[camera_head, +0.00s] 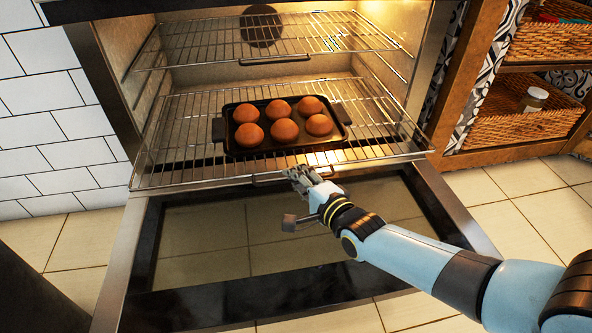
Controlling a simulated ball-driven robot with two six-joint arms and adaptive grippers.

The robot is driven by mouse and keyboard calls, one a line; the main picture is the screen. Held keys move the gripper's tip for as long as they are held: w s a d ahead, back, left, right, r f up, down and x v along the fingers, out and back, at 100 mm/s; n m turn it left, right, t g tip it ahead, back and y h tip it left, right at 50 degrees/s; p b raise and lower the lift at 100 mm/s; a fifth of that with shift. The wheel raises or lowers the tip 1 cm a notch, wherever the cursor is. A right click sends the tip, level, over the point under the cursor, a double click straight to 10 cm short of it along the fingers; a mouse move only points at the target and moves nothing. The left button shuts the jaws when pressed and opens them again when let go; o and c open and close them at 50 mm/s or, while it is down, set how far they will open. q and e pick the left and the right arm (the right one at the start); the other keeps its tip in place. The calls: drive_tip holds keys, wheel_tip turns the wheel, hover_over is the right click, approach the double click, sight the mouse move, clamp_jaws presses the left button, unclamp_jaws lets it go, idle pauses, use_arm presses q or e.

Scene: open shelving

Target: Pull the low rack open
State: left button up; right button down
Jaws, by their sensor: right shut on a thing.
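The low rack (185,150) is a wire shelf in the lit oven, and its front edge stands out over the lowered oven door. A dark baking tray (234,152) with several round brown buns (284,131) sits on it. My right gripper (298,176) comes in from the lower right and is shut on the low rack at the middle of its front edge, by a small wire handle. The fingers hide part of that edge. My left gripper is not in view.
The oven door (250,300) lies open below the rack. An upper wire rack (200,45) is inside the oven, empty. Wooden shelving with wicker baskets (505,125) stands at right; a white tiled wall (40,110) is at left. Tiled floor shows around the door.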

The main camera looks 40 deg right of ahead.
drive_tip(key=shift+s+f, duration=0.3)
drive_tip(key=shift+f, duration=0.3)
drive_tip(key=c, duration=1.4)
unclamp_jaws()
drive_tip(key=shift+w, duration=0.1)
drive_tip(key=shift+c, duration=0.2)
drive_tip(key=shift+w+r, duration=0.1)
drive_tip(key=shift+r, duration=0.05)
drive_tip(key=shift+r, duration=0.1)
drive_tip(key=s+r, duration=0.2)
drive_tip(key=s, duration=0.9)
drive_tip(key=shift+s+a, duration=0.3)
drive_tip(key=shift+s, duration=0.05)
drive_tip(key=shift+s, duration=0.1)
